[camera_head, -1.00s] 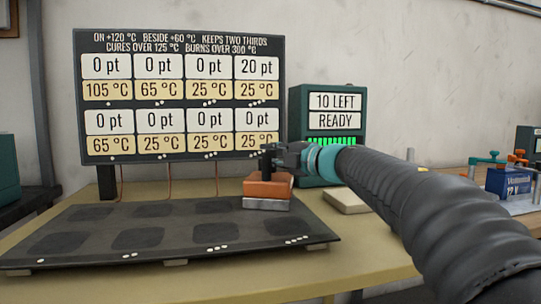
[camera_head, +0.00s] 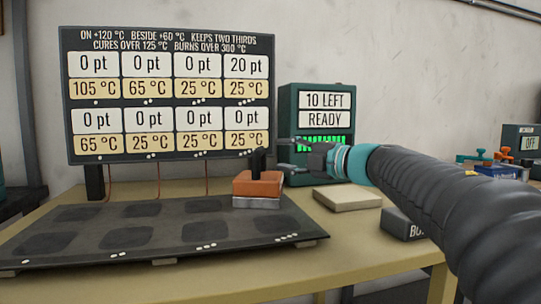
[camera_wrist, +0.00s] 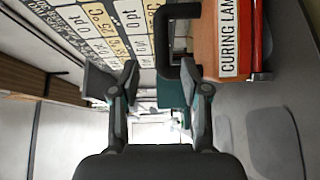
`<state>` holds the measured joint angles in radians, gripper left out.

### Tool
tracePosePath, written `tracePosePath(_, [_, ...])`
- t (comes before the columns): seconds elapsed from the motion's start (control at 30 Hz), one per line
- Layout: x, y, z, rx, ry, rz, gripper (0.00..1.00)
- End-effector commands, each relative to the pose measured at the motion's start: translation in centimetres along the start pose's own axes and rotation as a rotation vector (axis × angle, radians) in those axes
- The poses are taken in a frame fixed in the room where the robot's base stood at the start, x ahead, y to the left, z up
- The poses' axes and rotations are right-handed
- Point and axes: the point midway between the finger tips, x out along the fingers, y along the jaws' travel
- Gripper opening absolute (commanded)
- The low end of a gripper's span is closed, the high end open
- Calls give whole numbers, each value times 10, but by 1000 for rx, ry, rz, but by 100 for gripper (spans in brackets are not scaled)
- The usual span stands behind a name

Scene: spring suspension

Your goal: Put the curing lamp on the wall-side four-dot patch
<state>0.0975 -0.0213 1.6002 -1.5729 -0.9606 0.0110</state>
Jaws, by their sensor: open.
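The curing lamp (camera_head: 257,186), an orange block on a pale base with a black handle, stands upright at the right end of the wall-side row of the dark mat (camera_head: 163,240). It covers the wall-side four-dot patch spot, so the patch itself is hidden. Its label and handle show in the wrist view, with the orange body (camera_wrist: 207,45) at upper right. My gripper (camera_head: 291,144) is open and empty, just right of the lamp's handle and apart from it. Its two fingers (camera_wrist: 160,80) show spread in the wrist view.
A display board (camera_head: 168,95) stands behind the mat; its top-right cell reads 20 pt, 25 °C. A green box (camera_head: 318,112) reads "10 LEFT READY". A pale slab (camera_head: 347,197) and a dark grey block (camera_head: 402,222) lie right of the lamp.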

Motion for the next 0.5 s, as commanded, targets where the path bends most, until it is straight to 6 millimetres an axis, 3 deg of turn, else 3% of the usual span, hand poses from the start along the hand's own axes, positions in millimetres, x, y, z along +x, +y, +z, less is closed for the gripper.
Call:
tracePosePath(0.2, [-29,0,0,0,-1,0,46])
tracePosePath(0.5, [-36,0,0,0,1,0,46])
